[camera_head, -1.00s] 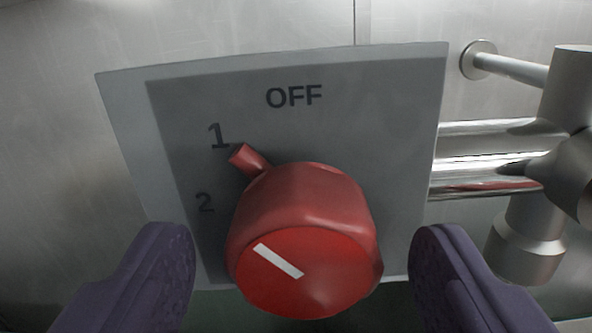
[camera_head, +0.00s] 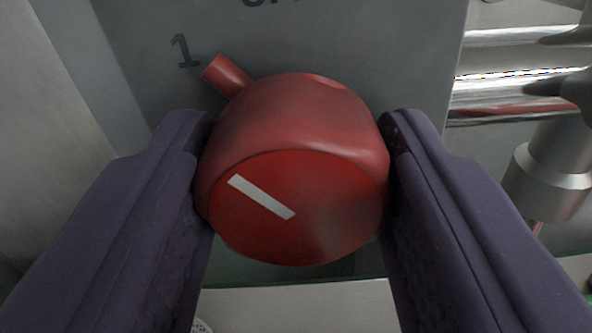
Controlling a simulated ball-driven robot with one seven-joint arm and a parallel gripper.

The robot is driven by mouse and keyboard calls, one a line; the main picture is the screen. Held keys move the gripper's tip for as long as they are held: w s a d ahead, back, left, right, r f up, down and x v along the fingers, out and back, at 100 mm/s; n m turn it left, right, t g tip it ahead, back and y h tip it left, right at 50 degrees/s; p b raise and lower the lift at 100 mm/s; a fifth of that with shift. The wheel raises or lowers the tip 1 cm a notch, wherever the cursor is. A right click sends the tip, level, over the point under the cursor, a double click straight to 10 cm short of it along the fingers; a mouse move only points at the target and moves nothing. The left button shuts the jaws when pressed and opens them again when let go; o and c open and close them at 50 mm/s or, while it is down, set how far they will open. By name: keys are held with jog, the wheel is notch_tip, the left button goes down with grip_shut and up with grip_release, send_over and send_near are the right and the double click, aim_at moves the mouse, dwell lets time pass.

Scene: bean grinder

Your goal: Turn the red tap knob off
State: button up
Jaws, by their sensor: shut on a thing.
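The red tap knob (camera_head: 300,125) is in the middle of the head camera view, on a grey panel (camera_head: 330,35). Its red pointer peg sticks out to the upper left, close to the mark "1". The white line on its front face slants from upper left to lower right. The word "OFF" at the top is mostly cut off by the picture edge. My gripper (camera_head: 296,150) has a purple finger on each side of the knob and is shut on it. The fingers hide the knob's left and right sides.
Shiny metal pipes (camera_head: 510,90) and a grey cylindrical fitting (camera_head: 550,170) stand close to the right of the panel. A pale surface (camera_head: 300,310) lies below the knob. A plain metal wall (camera_head: 60,100) is at the left.

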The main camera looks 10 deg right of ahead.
jog(key=m+b, duration=0.4)
jog(key=b, duration=0.1)
jog(key=shift+f, duration=0.2)
jog(key=m+b, duration=0.3)
jog(key=shift+r, duration=0.15)
jog(key=shift+r+m+b, duration=0.1)
jog(key=shift+m+b, duration=0.3)
jog(key=o, duration=1)
jog(key=shift+o, duration=0.2)
jog(key=shift+s, duration=0.1)
jog(key=s+a+p, duration=0.1)
jog(key=s, duration=0.6)
jog(key=shift+s+a, duration=0.25)
